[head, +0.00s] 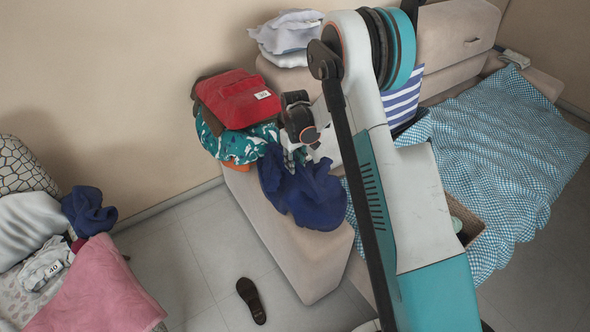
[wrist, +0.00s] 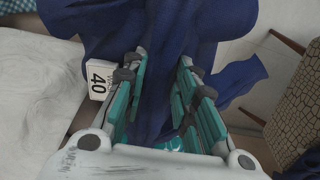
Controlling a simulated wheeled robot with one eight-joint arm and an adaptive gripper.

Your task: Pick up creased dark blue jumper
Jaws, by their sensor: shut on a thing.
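The dark blue jumper (head: 303,193) is bunched and creased at the end of the beige sofa, with folds hanging over its front edge. My gripper (head: 308,152) is above its upper part, partly hidden by my own arm. In the wrist view my gripper (wrist: 160,75) has its teal fingers on both sides of a gathered fold of the jumper (wrist: 215,25), shut on it. The cloth spreads out beyond the fingertips. Whether the jumper is clear of the sofa is hard to tell.
A red bag (head: 237,98) lies on a teal patterned cloth (head: 225,143) beside the jumper. Another dark blue garment (head: 88,212) lies on the left seat near a pink cloth (head: 95,290). A dark shoe (head: 251,300) is on the floor. A white 40 tag (wrist: 98,78) is beside my fingers.

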